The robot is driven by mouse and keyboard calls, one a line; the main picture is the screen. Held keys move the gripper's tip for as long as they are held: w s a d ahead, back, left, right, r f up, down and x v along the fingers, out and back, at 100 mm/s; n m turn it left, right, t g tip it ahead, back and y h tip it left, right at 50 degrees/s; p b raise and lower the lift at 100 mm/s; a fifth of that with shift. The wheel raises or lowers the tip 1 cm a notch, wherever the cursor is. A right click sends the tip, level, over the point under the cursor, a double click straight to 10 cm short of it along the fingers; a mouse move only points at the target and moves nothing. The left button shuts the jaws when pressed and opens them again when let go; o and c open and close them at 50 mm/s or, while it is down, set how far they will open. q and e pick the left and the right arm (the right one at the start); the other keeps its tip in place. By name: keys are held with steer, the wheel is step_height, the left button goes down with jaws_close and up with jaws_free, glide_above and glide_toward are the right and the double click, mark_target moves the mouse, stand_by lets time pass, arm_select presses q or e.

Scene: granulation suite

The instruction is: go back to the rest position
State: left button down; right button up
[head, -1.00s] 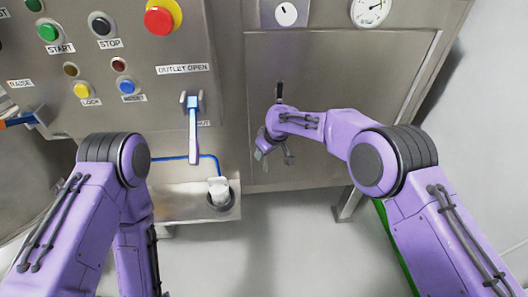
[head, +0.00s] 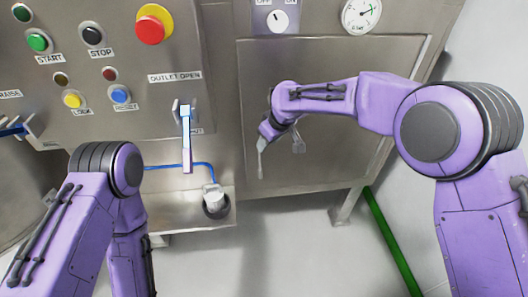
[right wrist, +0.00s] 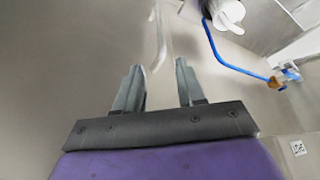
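My right gripper (head: 279,152) hangs in front of the steel cabinet door (head: 350,100) in the head view, its fingers spread apart. In the right wrist view, the right gripper (right wrist: 158,88) shows its two grey fingers with an empty gap between them. A pale narrow bar (right wrist: 158,42) appears beyond the fingertips; I cannot tell what it is. My left arm reaches down at the lower left of the head view, and its gripper is out of the picture.
The control panel (head: 130,120) stands at the left, with buttons and a blue-and-white lever (head: 186,140). A white-topped fitting (head: 214,198) with a blue tube sits on a steel ledge (head: 170,212). A green strip (head: 392,240) lies on the floor at right.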

mark_target(261, 157)
steer(key=x, duration=0.9)
steer(key=shift+s+f, duration=0.1)
steer(key=shift+f, duration=0.5)
steer(key=shift+f, duration=0.1)
